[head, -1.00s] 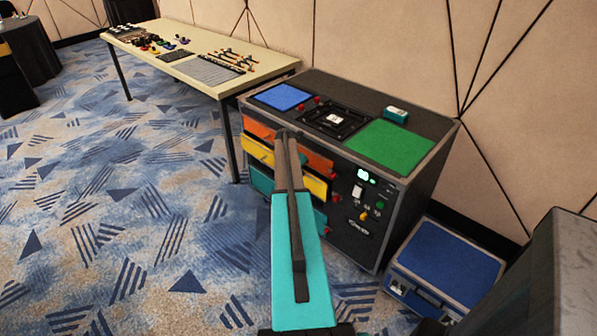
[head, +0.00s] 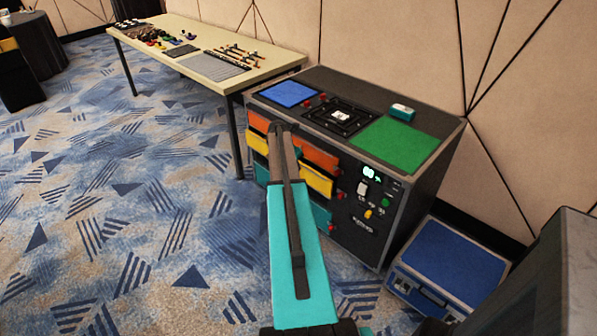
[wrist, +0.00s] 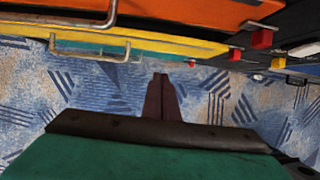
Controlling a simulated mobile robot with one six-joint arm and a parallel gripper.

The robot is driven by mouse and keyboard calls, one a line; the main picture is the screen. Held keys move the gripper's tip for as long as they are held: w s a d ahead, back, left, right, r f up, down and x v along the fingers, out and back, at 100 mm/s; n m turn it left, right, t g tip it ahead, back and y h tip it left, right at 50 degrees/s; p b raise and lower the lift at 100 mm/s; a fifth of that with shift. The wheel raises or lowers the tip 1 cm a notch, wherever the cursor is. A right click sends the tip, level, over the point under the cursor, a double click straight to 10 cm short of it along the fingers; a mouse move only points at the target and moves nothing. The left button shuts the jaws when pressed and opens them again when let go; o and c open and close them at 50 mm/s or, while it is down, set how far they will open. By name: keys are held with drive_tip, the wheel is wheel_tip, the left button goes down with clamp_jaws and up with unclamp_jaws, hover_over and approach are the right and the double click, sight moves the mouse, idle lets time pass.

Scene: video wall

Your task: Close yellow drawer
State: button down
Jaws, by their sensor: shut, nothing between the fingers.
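The yellow drawer (head: 317,179) is in the front of the dark cabinet (head: 415,195), between an orange drawer (head: 318,157) above and a teal drawer (head: 322,214) below. My gripper (head: 277,127) is shut and empty; in the head view its fingers cross in front of the drawers and hide the middle of the yellow front. In the wrist view the yellow drawer (wrist: 175,45) is a band along the top, with a metal handle (wrist: 90,50). The closed fingertips (wrist: 160,78) point toward it from below, with carpet showing between. How far the drawer stands out is hard to tell.
A blue case (head: 450,255) lies on the floor right of the cabinet. A beige table (head: 190,35) with small items stands to the left. Red knobs (wrist: 262,38) stick out beside the drawers. The carpet left of the cabinet is clear.

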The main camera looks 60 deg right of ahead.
drive_tip(key=shift+v, duration=2.45)
